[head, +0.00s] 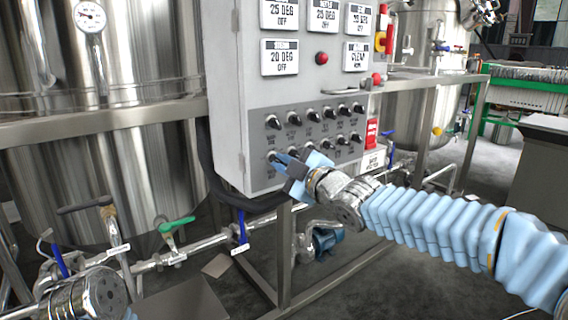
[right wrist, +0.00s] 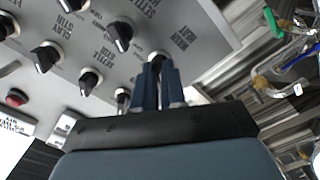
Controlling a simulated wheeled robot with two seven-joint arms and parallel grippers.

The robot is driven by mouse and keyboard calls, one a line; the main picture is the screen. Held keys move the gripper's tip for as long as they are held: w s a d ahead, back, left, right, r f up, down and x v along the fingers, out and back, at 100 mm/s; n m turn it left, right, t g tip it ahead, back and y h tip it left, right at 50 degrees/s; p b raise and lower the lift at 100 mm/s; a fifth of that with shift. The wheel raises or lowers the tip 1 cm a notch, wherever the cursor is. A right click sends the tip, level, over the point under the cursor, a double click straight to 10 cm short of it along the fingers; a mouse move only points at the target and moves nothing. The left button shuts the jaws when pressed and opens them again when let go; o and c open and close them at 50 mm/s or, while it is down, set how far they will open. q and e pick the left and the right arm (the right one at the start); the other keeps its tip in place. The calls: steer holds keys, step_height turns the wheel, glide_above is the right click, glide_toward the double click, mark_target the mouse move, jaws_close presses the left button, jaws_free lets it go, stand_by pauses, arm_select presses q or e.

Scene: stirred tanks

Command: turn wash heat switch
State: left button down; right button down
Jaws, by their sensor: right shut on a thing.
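The wash heat switch (right wrist: 157,57) is a black knob at the corner of the switch panel, with a "WASH HEAT" label beside it in the right wrist view. My right gripper (right wrist: 160,70) is shut on this knob, with its two blue fingers on either side of it. In the head view, my right gripper (head: 278,160) is at the left end of the bottom row of knobs, and its fingers mostly hide the switch. The knob's exact angle cannot be told. My left gripper's fingers do not show.
Several other black knobs sit close by on the grey panel (head: 258,180) of the control box (head: 228,90). Red buttons and display plates are above. Steel tanks (head: 95,190) stand behind. Pipes with a green valve handle (head: 177,223) run at lower left.

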steer(key=m+p, duration=0.1)
steer(key=m, duration=0.3)
steer(key=shift+m, duration=1.3)
steer(key=shift+f, duration=0.1)
steer(key=c, duration=1.2)
jaws_free()
steer(key=shift+s+d, duration=0.1)
